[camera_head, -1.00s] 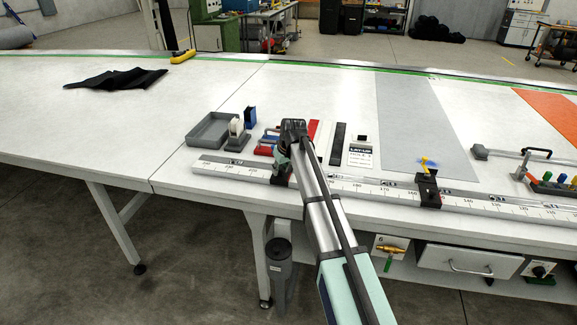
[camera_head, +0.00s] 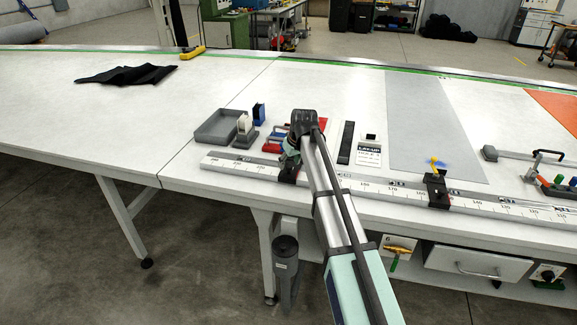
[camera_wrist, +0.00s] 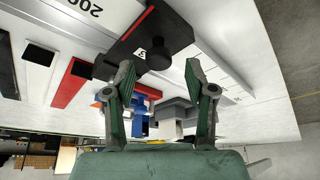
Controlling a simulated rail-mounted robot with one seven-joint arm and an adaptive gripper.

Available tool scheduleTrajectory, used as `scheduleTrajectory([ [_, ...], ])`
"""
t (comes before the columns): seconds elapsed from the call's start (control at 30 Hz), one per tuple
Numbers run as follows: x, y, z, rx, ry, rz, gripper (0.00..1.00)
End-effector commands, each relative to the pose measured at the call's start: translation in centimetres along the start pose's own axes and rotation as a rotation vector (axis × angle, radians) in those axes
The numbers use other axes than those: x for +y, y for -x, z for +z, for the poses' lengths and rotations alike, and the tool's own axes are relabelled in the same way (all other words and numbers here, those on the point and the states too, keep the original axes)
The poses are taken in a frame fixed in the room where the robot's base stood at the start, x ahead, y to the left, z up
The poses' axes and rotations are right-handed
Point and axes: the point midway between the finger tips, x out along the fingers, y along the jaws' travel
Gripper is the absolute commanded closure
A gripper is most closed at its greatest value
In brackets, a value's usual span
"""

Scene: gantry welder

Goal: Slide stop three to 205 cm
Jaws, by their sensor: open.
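A black stop with a round dark knob (camera_wrist: 158,55) and a small white numeral, hard to read, sits on the pale scale rail (camera_head: 225,163). In the wrist view, the printed 200 lies left of this stop (camera_wrist: 135,45). In the head view the stop (camera_head: 289,174) is partly hidden by my arm. My gripper (camera_wrist: 160,68) is open, with one finger on each side of the knob in the picture. I cannot tell whether either finger touches it. In the head view my gripper (camera_head: 291,155) is low over the rail.
Another black stop (camera_head: 437,192) with a yellow part sits farther right on the rail. Behind the rail are a grey tray (camera_head: 217,130), a blue holder (camera_head: 259,113), a dark strip (camera_head: 346,142) and a printed card (camera_head: 369,155). The table's left part is mostly clear.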

Motion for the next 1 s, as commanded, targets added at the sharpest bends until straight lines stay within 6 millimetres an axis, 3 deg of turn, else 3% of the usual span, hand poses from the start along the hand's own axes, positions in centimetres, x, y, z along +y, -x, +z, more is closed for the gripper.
scheduleTrajectory([
  [0.2,0.0,4.4,0.0,0.002,0.000,0.001,0.45],
  [0.43,0.0,7.8,0.0,0.001,0.000,0.001,0.45],
  [0.63,0.0,8.9,0.1,-0.001,0.000,0.000,0.45],
  [1.0,-0.1,8.8,0.2,-0.005,0.001,0.000,0.45],
])
